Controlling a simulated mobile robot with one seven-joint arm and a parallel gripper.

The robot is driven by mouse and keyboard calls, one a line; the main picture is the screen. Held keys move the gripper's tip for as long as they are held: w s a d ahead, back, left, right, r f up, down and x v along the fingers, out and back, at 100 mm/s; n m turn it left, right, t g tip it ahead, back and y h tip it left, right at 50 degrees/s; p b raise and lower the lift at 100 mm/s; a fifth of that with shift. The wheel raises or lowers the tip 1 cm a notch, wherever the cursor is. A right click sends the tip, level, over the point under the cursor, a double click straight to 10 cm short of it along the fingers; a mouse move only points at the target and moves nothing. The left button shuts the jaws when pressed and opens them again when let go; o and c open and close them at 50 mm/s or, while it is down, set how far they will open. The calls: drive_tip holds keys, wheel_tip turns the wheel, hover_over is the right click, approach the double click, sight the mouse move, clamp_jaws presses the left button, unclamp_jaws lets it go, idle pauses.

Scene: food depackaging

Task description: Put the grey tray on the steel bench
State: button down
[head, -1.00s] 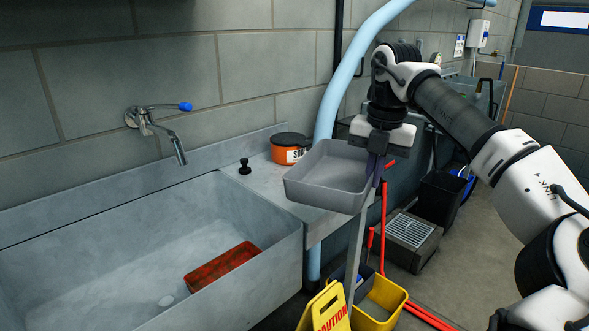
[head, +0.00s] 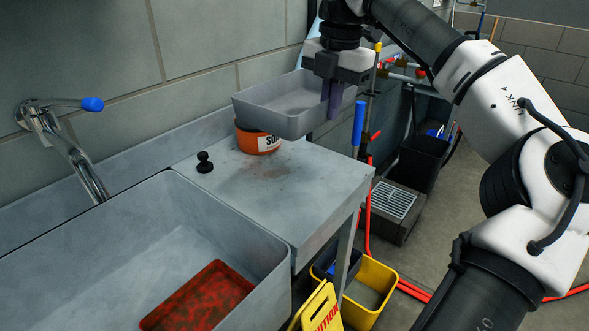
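The grey tray (head: 282,101) is an empty shallow rectangular tray, held roughly level in the air. My gripper (head: 333,98) is shut on the tray's right wall, with its fingers pointing down. The steel bench (head: 290,190) is the flat grey worktop beside the sink. The tray hangs above the back part of this bench and covers the upper part of an orange tub (head: 257,141) in the picture. I cannot tell how high the tray is above the tub.
A black knob-like stopper (head: 204,162) stands on the bench's left side. A sink (head: 120,250) with a red dirty tray (head: 200,298) in it adjoins the bench. A yellow bucket (head: 372,290) and a caution sign (head: 317,310) stand on the floor. The bench's middle and front are clear.

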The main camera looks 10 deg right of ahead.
sight(323, 199)
wheel_tip(323, 199, down, 18)
drive_tip(key=shift+s+f+p, duration=0.1)
drive_tip(key=shift+f+p, duration=0.05)
drive_tip(key=shift+p, duration=0.7)
drive_tip(key=shift+f, duration=0.1)
drive_tip(key=c, duration=1.8)
unclamp_jaws()
drive_tip(key=shift+o, duration=0.6)
drive_tip(key=shift+r, duration=0.2)
wheel_tip(323, 199, up, 12)
drive_tip(key=b, duration=0.1)
drive_tip(key=shift+s+d, duration=0.3)
drive_tip(key=shift+s, duration=0.1)
